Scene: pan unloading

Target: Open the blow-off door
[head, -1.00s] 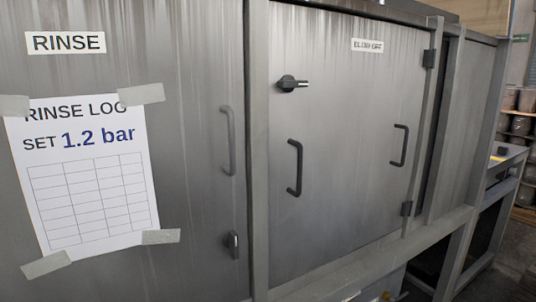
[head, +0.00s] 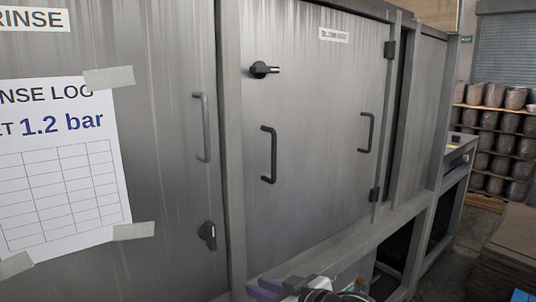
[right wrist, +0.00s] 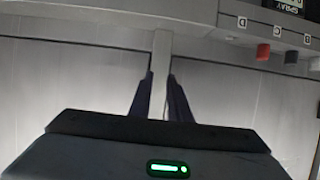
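The blow-off door (head: 316,110) is a grey metal panel in the middle of the head view and looks shut in its frame. It has a blurred white label (head: 334,35), a black turn latch (head: 264,69) at its upper left, and two black bar handles, one left (head: 268,155) and one right (head: 366,133). Hinges (head: 389,50) show on its right edge. My right gripper (head: 270,288) is partly in the head view at the bottom edge, below the door and apart from it. In the right wrist view its dark fingers (right wrist: 160,80) stand apart with nothing between them. My left gripper is not visible.
The rinse door (head: 165,130), with a bar handle and taped log sheet (head: 60,160), is left of a frame post. A ledge (head: 340,240) runs below the blow-off door. Stacked containers (head: 495,125) stand far right.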

